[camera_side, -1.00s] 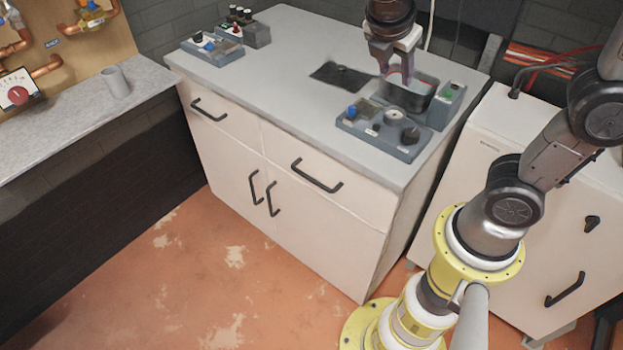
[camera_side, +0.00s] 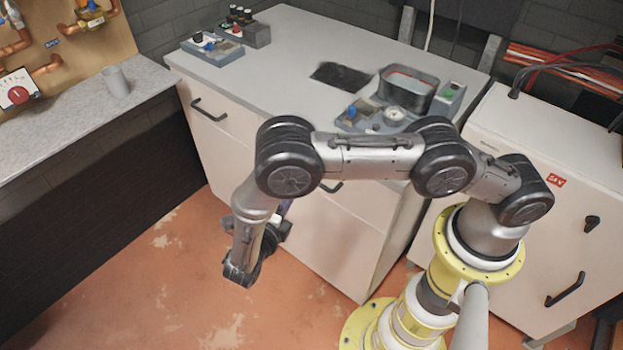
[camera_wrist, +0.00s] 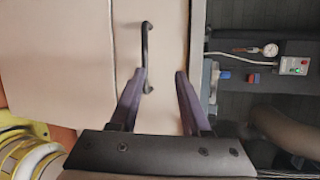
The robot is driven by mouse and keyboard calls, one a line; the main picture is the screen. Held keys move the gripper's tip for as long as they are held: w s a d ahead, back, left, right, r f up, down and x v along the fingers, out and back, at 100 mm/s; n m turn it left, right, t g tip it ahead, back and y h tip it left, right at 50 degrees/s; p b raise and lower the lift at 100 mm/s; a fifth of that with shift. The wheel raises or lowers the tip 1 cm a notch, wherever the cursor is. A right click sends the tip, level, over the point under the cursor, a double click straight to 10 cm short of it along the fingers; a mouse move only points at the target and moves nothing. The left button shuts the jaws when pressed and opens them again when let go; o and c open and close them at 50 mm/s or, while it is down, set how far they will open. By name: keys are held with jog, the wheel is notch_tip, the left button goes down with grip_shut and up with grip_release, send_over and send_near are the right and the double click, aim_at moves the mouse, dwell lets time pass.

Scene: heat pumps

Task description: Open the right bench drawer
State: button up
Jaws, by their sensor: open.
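The right bench drawer (camera_wrist: 172,40) is a cream panel at the top of the bench front, and it looks closed. Its black bar handle (camera_wrist: 147,45) runs up and down in the wrist view. In the side view only its right end (camera_side: 334,187) shows below my arm. My gripper (camera_wrist: 160,74) is open and empty, its two purple fingers pointing at the drawer front. The left fingertip overlaps the handle's lower part in the wrist view; I cannot tell whether they touch. In the side view my gripper (camera_side: 286,207) is in front of the bench, mostly hidden by my wrist.
The grey bench top (camera_side: 285,45) carries a metal tin (camera_side: 408,92), a tray of small parts (camera_side: 372,118) and other parts trays at the back. The left drawer handle (camera_side: 208,110) is separate. A white cabinet (camera_side: 570,240) stands at right. The floor in front is clear.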

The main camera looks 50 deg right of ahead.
notch_tip(320, 180, down, 4)
jog(key=s+a+n+t, duration=0.1)
jog(key=s+n, duration=0.1)
jog(key=s, duration=0.1)
jog(key=x, duration=0.9)
jog(key=r+x, duration=0.1)
jog(key=x, duration=0.3)
jog(key=shift+w+d+f, duration=0.15)
jog(key=shift+w+d, duration=0.2)
grip_shut()
dwell(0.6)
